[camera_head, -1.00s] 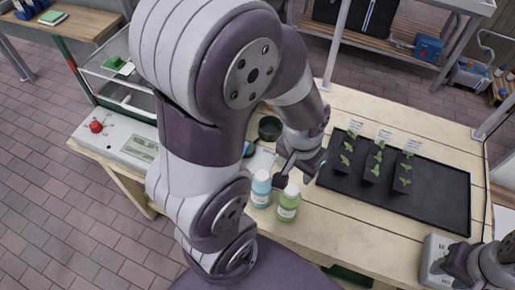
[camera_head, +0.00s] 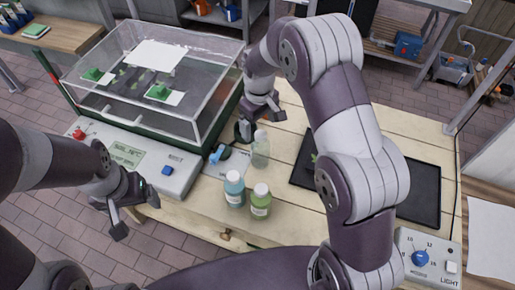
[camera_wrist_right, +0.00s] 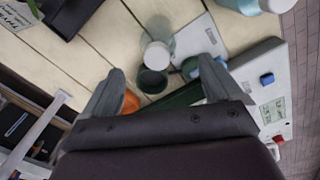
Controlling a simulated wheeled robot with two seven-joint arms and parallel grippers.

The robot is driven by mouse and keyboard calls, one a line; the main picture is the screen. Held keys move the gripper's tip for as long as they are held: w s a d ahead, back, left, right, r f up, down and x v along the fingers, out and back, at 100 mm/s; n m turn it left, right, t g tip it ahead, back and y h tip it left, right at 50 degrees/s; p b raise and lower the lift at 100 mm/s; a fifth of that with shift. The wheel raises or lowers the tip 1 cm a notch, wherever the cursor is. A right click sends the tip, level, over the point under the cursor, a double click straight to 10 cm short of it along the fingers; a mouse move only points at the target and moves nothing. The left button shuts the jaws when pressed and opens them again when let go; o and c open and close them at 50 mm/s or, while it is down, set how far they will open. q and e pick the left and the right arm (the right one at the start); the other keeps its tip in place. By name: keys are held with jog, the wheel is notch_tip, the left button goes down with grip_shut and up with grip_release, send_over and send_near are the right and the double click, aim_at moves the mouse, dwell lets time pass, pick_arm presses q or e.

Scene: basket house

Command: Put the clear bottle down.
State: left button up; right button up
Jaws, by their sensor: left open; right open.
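My left gripper (camera_head: 132,205) is open and empty at the left, by the grey control panel.
A clear-lidded propagator (camera_head: 160,85) with a control panel (camera_head: 135,160) stands at the left. A dark seedling tray (camera_head: 418,195) is partly hidden by my right arm. A grey light box (camera_head: 430,255) sits front right. A green cup (camera_wrist_right: 152,82) stands near the bottle.

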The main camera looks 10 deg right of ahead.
aim_at(260, 141)
notch_tip(260, 141, down, 8)
jog(key=shift+d+f+p, duration=0.15)
jog(key=shift+f+p, duration=0.05)
jog(key=shift+p, duration=0.85)
jog(key=shift+w+f, duration=0.1)
jog(key=shift+f, duration=0.3)
jog(key=shift+r, duration=0.1)
jog(key=c, duration=1.1)
